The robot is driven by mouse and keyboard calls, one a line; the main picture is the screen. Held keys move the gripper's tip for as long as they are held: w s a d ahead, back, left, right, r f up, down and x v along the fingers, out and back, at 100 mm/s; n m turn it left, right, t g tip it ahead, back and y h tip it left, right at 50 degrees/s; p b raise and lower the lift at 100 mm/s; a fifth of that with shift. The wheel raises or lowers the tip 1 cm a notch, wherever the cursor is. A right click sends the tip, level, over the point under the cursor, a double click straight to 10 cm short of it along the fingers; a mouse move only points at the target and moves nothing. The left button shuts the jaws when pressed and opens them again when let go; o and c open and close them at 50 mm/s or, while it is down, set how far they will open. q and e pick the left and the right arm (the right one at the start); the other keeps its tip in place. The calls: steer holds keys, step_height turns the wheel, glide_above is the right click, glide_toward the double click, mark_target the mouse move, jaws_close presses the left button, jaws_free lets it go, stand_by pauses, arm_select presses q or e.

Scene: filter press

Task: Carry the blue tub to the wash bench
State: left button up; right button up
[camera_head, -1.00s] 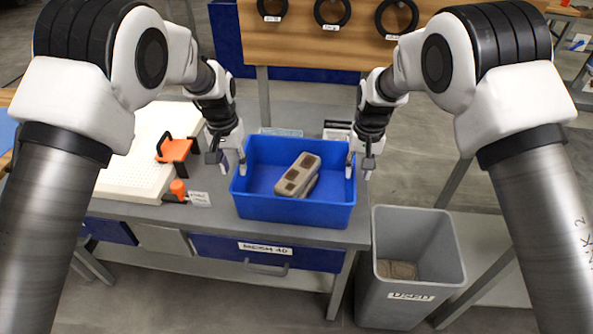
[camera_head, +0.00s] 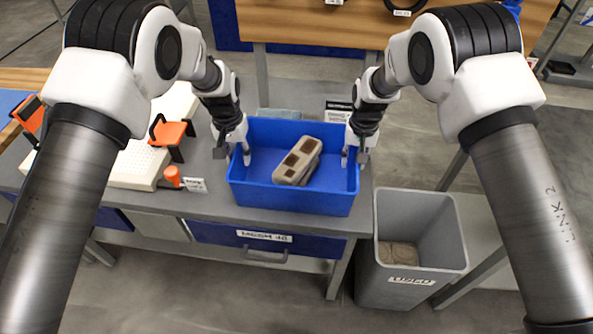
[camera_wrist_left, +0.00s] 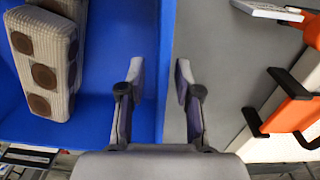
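The blue tub (camera_head: 292,199) sits on the grey table near its front right corner. A beige block with dark round recesses (camera_head: 299,162) lies in it, apparently on another piece mostly hidden beneath; the block also shows in the left wrist view (camera_wrist_left: 47,62). My left gripper (camera_head: 232,154) is at the tub's left wall. In the left wrist view its fingers (camera_wrist_left: 159,85) are apart, one inside and one outside the wall, with gaps beside it. My right gripper (camera_head: 354,156) is at the right wall, its fingers apart on either side of the rim; contact is unclear.
Left of the tub are an orange clamp-like piece (camera_head: 172,134) and a white perforated plate (camera_head: 135,168). A grey bin (camera_head: 412,289) stands on the floor right of the table.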

mark_target(356, 151)
arm_select(q)
steer(key=shift+s+f, duration=0.2)
steer(key=shift+f, duration=0.3)
arm_select(e)
steer(key=shift+s+f, duration=0.15)
steer(key=shift+f, duration=0.35)
arm_select(q)
steer(key=shift+w+f, duration=0.1)
steer(key=shift+w, duration=0.05)
arm_select(e)
steer(key=shift+f, duration=0.15)
arm_select(q)
steer(key=shift+c, duration=0.3)
arm_select(e)
steer(key=shift+c, duration=0.3)
arm_select(q)
jaws_close()
arm_select(e)
jaws_close()
